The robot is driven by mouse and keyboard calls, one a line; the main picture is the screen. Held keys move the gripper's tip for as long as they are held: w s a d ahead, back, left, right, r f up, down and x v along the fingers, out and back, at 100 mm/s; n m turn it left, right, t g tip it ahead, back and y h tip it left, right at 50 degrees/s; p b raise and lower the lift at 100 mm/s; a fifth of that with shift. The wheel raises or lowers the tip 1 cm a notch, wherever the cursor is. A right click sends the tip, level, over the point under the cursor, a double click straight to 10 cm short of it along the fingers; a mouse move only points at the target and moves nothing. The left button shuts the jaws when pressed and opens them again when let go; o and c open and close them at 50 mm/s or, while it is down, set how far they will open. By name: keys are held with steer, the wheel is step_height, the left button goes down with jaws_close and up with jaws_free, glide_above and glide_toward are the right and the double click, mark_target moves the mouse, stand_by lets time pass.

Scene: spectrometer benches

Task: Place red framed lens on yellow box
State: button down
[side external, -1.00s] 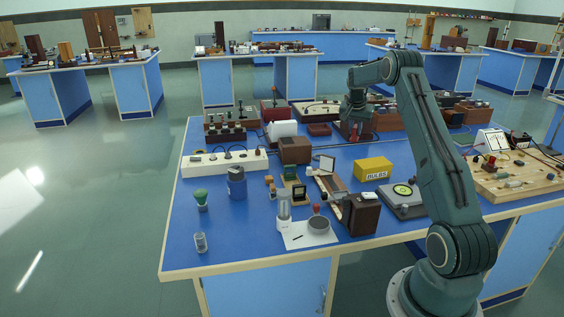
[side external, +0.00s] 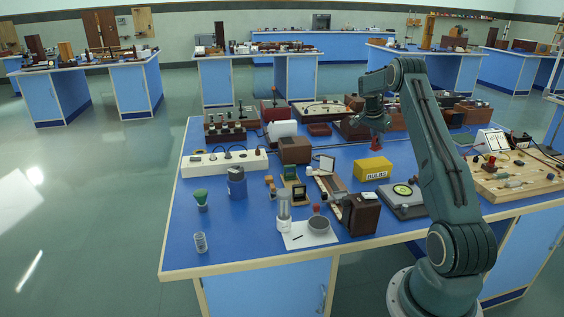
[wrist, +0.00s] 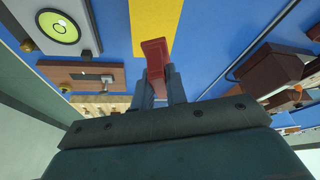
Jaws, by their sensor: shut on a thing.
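The yellow box (side external: 373,168), marked "BULBS", stands on the blue bench top right of the middle in the side view. It also shows at the top of the wrist view (wrist: 155,22). My gripper (side external: 375,135) is above and just behind the box. In the wrist view my gripper (wrist: 162,85) is shut on the red framed lens (wrist: 155,52), whose red frame sticks out past the fingertips toward the yellow box. The lens also shows as a small red shape below the gripper in the side view (side external: 376,145). Its glass cannot be made out.
A grey device with a green round dial (side external: 402,190) sits right of the box. A dark brown box (side external: 361,214) stands in front, and a small framed plate (side external: 327,164) on a wooden base to the left. Several instruments crowd the back of the blue bench (side external: 230,250).

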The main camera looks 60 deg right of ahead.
mark_target(375, 150)
steer(key=shift+f, duration=2.7)
steer(key=shift+f, duration=0.1)
steer(key=c, duration=1.4)
jaws_free()
steer(key=v, duration=1)
steer(key=shift+a+r, duration=0.15)
steer(key=shift+r, duration=0.2)
steer(key=shift+v, duration=0.8)
steer(key=shift+f, duration=0.1)
